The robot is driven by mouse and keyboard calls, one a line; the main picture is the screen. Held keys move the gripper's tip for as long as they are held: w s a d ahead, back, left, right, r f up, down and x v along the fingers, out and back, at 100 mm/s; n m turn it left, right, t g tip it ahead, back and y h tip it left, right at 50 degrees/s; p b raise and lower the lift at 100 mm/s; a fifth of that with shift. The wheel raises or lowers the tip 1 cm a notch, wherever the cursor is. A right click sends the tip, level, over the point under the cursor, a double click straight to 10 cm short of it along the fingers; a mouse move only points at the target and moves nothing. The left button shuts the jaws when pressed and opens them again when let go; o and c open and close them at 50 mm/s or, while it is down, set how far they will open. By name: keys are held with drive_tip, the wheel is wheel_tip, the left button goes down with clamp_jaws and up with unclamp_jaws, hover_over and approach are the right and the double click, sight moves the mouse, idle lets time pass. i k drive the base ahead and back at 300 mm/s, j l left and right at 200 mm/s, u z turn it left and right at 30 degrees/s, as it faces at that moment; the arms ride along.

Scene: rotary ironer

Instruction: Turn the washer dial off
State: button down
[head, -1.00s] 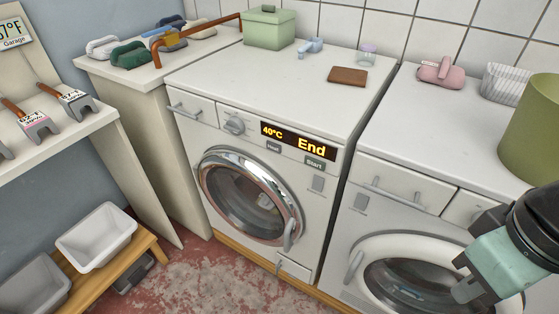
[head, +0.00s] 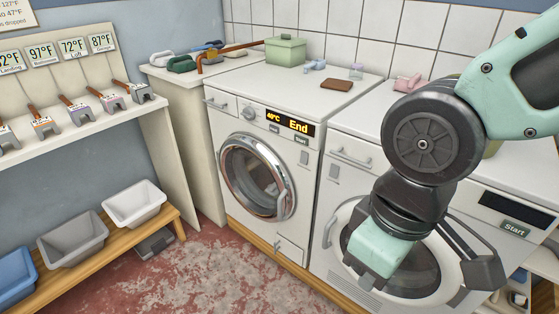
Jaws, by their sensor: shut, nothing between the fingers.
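The washer (head: 215,165) is the white front-loader in the middle of the head view. Its round grey dial (head: 247,115) sits at the upper left of its front, beside the drawer. The dial's pointer is too small to read. The lit display (head: 290,122) beside it reads "40°C" and "End". The washer's round door (head: 257,177) looks closed. My gripper (head: 380,248) hangs in front of the right-hand machine, to the right of and lower than the dial, well apart from it. It is shut and empty; its fingertips are mostly hidden behind its mint body.
The second white machine (head: 350,155) stands close on the right. A green box (head: 286,50), a brown block (head: 336,84) and small items lie on the washer top. Bins on a wooden bench (head: 100,250) and a tag shelf (head: 70,130) stand left. The floor before the washer is clear.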

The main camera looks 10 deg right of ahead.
sight(249, 114)
drive_tip(key=i+j+u, duration=0.15)
drive_tip(key=i, duration=0.35)
drive_tip(key=i+j+u, duration=0.15)
drive_tip(key=i, duration=0.4)
drive_tip(key=j, duration=0.1)
